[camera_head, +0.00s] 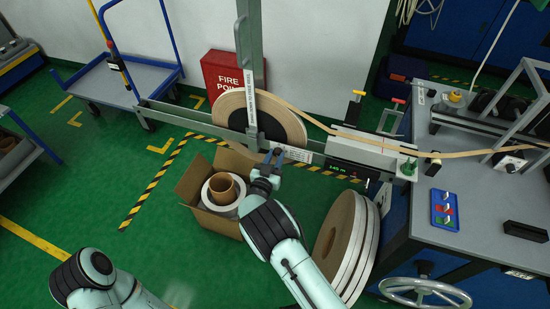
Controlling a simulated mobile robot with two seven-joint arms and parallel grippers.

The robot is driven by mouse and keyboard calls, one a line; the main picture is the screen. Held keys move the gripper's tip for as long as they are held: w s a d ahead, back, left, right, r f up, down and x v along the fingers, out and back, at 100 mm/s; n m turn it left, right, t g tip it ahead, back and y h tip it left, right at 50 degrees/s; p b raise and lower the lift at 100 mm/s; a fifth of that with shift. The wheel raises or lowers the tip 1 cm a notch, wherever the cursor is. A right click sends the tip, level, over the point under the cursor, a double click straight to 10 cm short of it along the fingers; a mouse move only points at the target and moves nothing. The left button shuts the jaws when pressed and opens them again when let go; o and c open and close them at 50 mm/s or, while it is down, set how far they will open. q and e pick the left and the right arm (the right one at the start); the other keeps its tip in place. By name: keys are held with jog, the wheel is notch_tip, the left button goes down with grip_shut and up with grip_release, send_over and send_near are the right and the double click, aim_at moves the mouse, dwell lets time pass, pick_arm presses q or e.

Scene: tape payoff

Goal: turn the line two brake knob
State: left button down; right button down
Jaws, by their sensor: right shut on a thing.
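My right gripper (273,156) reaches up from the lower middle to the front of the grey rail (195,122), just below the tape reel (285,121). Its jaws are shut on a small part at the rail, which I take to be the line two brake knob. The jaws hide most of that part, so its turn position cannot be told. The reel stands upright behind the rail, and tan tape runs from it to the right. My left arm shows at the lower left; its gripper is not in view.
An open carton (188,185) with rolls stands below the rail. Large reels (337,240) lean by the workbench (407,210) at the right. A handwheel (425,292) is at the lower right. A blue cart (105,85) stands at the back left.

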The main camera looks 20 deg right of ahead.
jog(key=c, duration=0.8)
grip_release()
jog(key=shift+c, duration=0.2)
jog(key=v, duration=1.3)
jog(key=shift+s+b, duration=0.15)
jog(key=shift+b, duration=0.2)
jog(key=shift+a, duration=0.15)
